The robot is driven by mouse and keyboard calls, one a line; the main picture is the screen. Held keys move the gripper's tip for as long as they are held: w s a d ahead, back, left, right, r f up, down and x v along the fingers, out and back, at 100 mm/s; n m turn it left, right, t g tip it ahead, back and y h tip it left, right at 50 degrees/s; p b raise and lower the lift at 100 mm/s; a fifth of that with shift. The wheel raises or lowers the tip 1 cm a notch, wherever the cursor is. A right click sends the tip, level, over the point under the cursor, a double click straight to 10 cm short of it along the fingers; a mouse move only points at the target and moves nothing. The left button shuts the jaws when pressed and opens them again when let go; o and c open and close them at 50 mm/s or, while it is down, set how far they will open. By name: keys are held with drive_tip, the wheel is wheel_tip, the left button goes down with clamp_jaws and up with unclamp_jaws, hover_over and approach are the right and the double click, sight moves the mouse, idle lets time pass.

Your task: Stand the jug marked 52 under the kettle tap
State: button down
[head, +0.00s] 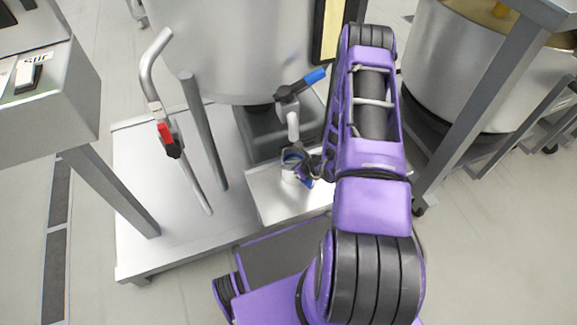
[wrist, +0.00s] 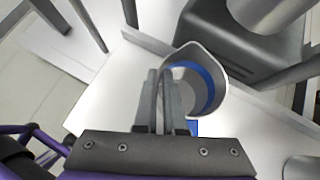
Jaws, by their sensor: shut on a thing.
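The jug (wrist: 213,65) is a steel vessel with a pouring lip and a blue band inside, seen from above in the wrist view. My gripper (wrist: 160,78) is shut at its near left side, apparently on its handle, which the fingers hide. In the head view the jug (head: 290,158) is small and partly covered by my gripper (head: 307,168). The kettle tap (head: 292,122), with a blue-ended lever, hangs just above it; its spout shows in the wrist view (wrist: 265,12). No number is readable. I cannot tell whether the jug touches the steel stand (head: 265,195).
The large steel kettle (head: 225,50) stands behind the tap. A bent pipe with a red valve handle (head: 166,135) and a grey post (head: 205,135) rise at the left. A steel table leg (head: 480,110) and another vessel (head: 455,70) are at the right.

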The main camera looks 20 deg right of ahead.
drive_tip(key=c, duration=1)
unclamp_jaws()
drive_tip(key=p+v, duration=0.2)
drive_tip(key=v, duration=1)
drive_tip(key=shift+r, duration=0.1)
